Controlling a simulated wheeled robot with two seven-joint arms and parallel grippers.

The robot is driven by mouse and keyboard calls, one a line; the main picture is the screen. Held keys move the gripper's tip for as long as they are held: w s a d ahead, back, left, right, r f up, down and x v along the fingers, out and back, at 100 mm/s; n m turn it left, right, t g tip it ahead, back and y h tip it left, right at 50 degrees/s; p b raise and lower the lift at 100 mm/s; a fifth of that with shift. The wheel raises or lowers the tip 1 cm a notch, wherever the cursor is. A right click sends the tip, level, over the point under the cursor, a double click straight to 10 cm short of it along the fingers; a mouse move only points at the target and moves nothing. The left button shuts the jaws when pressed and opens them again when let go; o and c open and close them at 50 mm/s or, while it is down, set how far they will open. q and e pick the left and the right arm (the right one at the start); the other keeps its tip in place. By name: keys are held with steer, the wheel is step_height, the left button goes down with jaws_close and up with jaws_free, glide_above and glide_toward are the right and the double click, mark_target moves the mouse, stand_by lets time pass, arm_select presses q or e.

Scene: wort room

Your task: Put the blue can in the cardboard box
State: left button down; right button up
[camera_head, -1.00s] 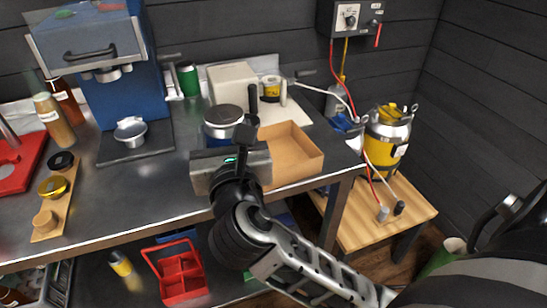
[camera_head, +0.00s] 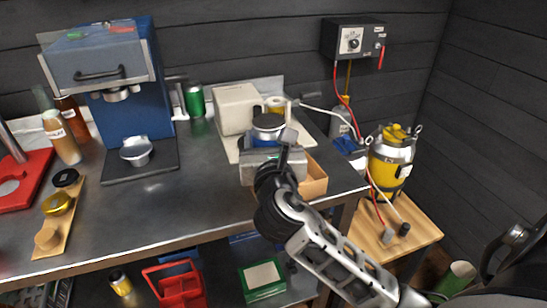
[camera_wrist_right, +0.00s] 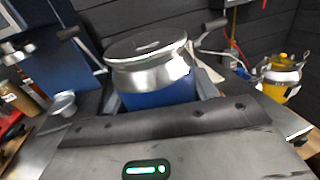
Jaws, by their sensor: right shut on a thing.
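The blue can (camera_head: 267,138), with a silver lid, is held upright in my right gripper (camera_head: 268,146). In the right wrist view the can (camera_wrist_right: 158,92) fills the space between the fingers, and my right gripper (camera_wrist_right: 160,105) is shut on it. The open cardboard box (camera_head: 315,182) stands at the right end of the steel bench. The can and gripper cover most of the box in the head view. The can appears over or beside the box's left part; its exact height cannot be told. My left gripper is not in view.
Behind are a beige block (camera_head: 236,108), a yellow-labelled can (camera_head: 275,105) and a green can (camera_head: 194,100). A blue machine (camera_head: 125,70) stands left. A yellow-and-silver vessel (camera_head: 391,158) sits on a wooden table (camera_head: 405,225) right of the bench.

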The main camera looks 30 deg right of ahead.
steer(key=shift+w+d+f, duration=0.1)
steer(key=shift+d+f, duration=0.35)
steer(key=shift+f, duration=0.05)
steer(key=f, duration=0.3)
steer(key=shift+d+f+b, duration=0.2)
steer(key=shift+d+b, duration=0.1)
steer(key=shift+b, duration=0.1)
steer(key=shift+f, duration=0.1)
steer(key=shift+f, duration=0.65)
